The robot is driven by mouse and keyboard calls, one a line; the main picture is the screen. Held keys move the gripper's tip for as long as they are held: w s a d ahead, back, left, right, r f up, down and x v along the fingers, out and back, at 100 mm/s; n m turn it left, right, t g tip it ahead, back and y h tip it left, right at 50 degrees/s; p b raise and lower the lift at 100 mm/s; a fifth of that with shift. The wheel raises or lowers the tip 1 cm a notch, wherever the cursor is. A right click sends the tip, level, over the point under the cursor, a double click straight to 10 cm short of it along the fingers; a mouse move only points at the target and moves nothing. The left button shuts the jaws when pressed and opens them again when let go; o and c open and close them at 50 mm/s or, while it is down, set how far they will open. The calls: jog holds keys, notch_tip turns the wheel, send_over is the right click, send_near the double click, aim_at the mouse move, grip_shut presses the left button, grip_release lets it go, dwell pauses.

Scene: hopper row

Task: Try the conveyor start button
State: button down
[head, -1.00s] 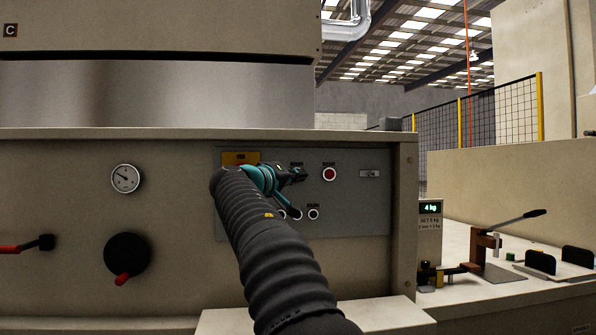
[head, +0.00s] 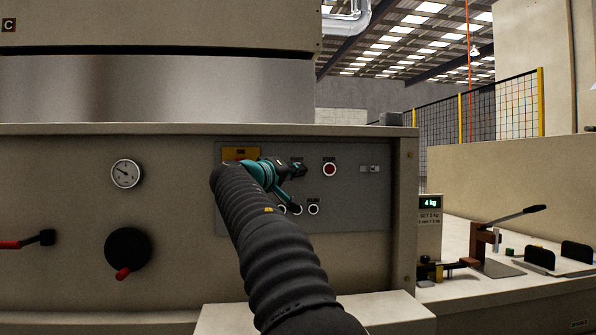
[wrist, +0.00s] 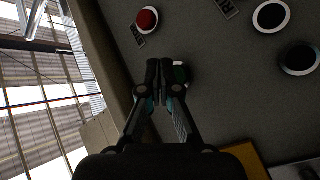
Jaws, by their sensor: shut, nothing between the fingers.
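A grey control panel (head: 350,215) is set in the beige machine front. My gripper (head: 301,169) is shut and empty in front of it, just left of a red button (head: 329,169). In the wrist view my fingertips (wrist: 159,70) are together and cover part of a green button (wrist: 181,73) with a pale ring. I cannot tell whether they touch it. The green button is hidden by my gripper in the head view. The red button also shows in the wrist view (wrist: 147,19).
Dark buttons (wrist: 271,16) with white rings sit lower on the panel, one of them clear in the head view (head: 313,209). A small switch (head: 370,168) is at right. A yellow plate (head: 241,154) lies partly behind my arm. A gauge (head: 126,173) and black knob (head: 127,248) are left.

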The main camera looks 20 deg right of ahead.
jog(key=shift+w+d, duration=0.1)
jog(key=shift+w, duration=0.1)
dwell(0.4)
jog(key=shift+w, duration=0.2)
jog(key=shift+w+d+p, duration=0.15)
jog(key=shift+w+p, duration=0.25)
jog(key=shift+p, duration=0.15)
dwell(0.6)
jog(key=shift+s, duration=0.15)
dwell(0.3)
jog(key=shift+s+a+b, duration=0.25)
jog(key=shift+s+b, duration=0.4)
jog(key=shift+b, duration=0.1)
